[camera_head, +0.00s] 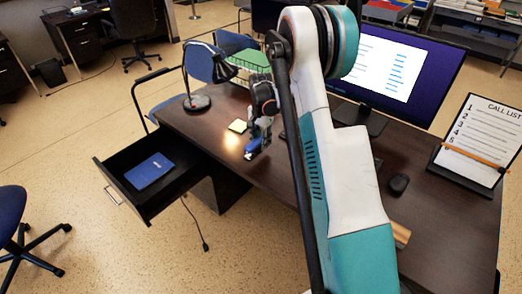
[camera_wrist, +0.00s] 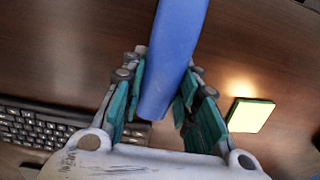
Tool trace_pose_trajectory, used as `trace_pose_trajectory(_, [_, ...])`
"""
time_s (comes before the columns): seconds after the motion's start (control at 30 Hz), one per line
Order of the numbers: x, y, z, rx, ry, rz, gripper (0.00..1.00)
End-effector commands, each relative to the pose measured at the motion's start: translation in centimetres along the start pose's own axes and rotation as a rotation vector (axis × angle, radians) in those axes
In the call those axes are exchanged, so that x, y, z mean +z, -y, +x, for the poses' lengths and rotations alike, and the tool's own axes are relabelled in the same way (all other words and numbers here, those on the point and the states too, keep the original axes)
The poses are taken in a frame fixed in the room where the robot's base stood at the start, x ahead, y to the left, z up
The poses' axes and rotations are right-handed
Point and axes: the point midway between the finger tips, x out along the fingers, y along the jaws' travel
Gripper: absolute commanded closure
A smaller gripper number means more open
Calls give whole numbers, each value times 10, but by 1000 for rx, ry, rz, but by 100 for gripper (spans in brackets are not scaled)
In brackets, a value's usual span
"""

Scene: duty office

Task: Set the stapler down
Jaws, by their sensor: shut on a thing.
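The blue stapler (camera_wrist: 174,55) is between the teal fingers of my gripper (camera_wrist: 160,95) in the wrist view, and the fingers are shut on it. In the head view my gripper (camera_head: 260,132) is over the left part of the dark desk (camera_head: 210,122), with the blue stapler (camera_head: 253,146) below it near the desk's front edge. I cannot tell whether the stapler touches the desktop. My arm hides part of the desk's middle.
A yellow note pad (camera_head: 238,126) lies beside the gripper, near a lamp (camera_head: 197,102). An open drawer (camera_head: 130,195) holds a blue book (camera_head: 149,170). A keyboard (camera_wrist: 40,128), monitor (camera_head: 405,70), mouse (camera_head: 398,184) and call list stand (camera_head: 478,140) are on the desk.

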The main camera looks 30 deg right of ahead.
Motion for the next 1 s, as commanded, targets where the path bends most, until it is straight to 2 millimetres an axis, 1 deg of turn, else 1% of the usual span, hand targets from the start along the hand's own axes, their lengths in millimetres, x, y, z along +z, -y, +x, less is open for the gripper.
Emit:
trace_pose_trajectory(0.07, [0,0,6,0,0,0,100])
trace_pose_trajectory(0.3, [0,0,40,0,0,0,100])
trace_pose_trajectory(0.37, [0,0,42,0,0,0,100])
trace_pose_trajectory(0.57, [0,0,41,0,0,0,100])
trace_pose_trajectory(0.7, [0,0,45,0,0,0,100])
trace_pose_trajectory(0.73, [0,0,45,0,0,0,70])
trace_pose_trajectory(0.77, [0,0,44,0,0,0,63])
trace_pose_trajectory(0.8, [0,0,44,0,0,0,54])
trace_pose_trajectory(0.83, [0,0,44,0,0,0,52])
trace_pose_trajectory(1.0, [0,0,44,0,0,0,52])
